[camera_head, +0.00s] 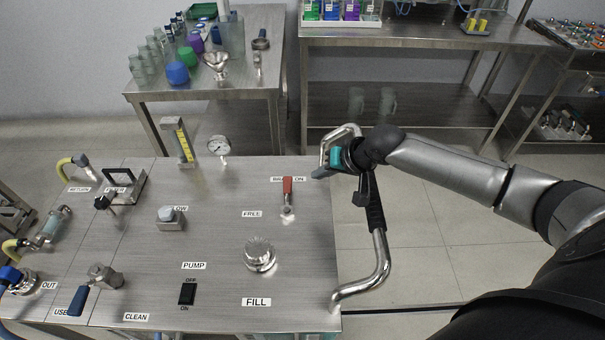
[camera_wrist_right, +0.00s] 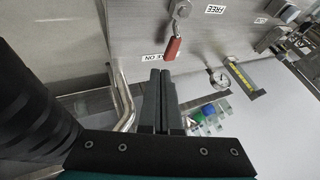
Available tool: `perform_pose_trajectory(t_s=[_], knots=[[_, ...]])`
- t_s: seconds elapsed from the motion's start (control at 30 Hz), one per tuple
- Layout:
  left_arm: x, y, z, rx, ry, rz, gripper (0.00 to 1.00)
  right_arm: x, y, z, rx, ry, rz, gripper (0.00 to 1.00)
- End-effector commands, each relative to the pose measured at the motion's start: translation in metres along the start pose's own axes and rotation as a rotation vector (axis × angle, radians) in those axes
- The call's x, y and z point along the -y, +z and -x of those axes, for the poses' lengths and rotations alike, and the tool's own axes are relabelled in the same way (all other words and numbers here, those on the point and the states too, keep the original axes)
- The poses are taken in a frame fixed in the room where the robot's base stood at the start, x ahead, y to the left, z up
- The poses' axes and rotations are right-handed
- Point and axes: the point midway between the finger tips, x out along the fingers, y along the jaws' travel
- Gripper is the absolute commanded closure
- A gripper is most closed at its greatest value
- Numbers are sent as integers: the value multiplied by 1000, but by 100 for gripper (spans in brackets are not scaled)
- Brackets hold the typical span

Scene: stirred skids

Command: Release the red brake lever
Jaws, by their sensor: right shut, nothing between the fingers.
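The red brake lever (camera_head: 287,188) stands on the steel skid top, with its pivot (camera_head: 287,211) at the near end. Its red grip points to the far edge, beside the partly covered "ON" label (camera_head: 299,179). The "FREE" label (camera_head: 252,214) lies left of the pivot. My right gripper (camera_head: 318,174) is shut and empty, just right of the lever and apart from it, at the skid's right edge. In the right wrist view the shut fingers (camera_wrist_right: 158,76) point at the red lever (camera_wrist_right: 173,48), with a small gap. My left gripper is not in view.
A bent steel handle with a black grip (camera_head: 375,208) rises along the skid's right side, close to my right wrist. A silver knob (camera_head: 259,254) stands nearer on the skid. A pressure gauge (camera_head: 219,147) and flow tube (camera_head: 184,140) stand at the far edge.

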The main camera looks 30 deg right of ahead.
Motion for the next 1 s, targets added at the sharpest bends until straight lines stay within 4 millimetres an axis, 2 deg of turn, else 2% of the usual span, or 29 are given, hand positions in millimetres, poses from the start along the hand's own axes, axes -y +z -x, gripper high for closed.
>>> perform_pose_trajectory(t_s=[0.03, 0.17, 0.37, 0.8, 1.0], knots=[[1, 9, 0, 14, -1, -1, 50, 0, 0, 0, 0, 0, 0, 100], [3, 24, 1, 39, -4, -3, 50, 0, 0, 0, 1, 0, 1, 100], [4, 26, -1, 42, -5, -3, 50, 0, 1, -7, 1, 0, 0, 100], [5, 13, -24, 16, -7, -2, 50, 0, 2, -74, 1, 0, -1, 100], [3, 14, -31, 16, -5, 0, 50, 0, 1, -94, 0, 0, 1, 100]])
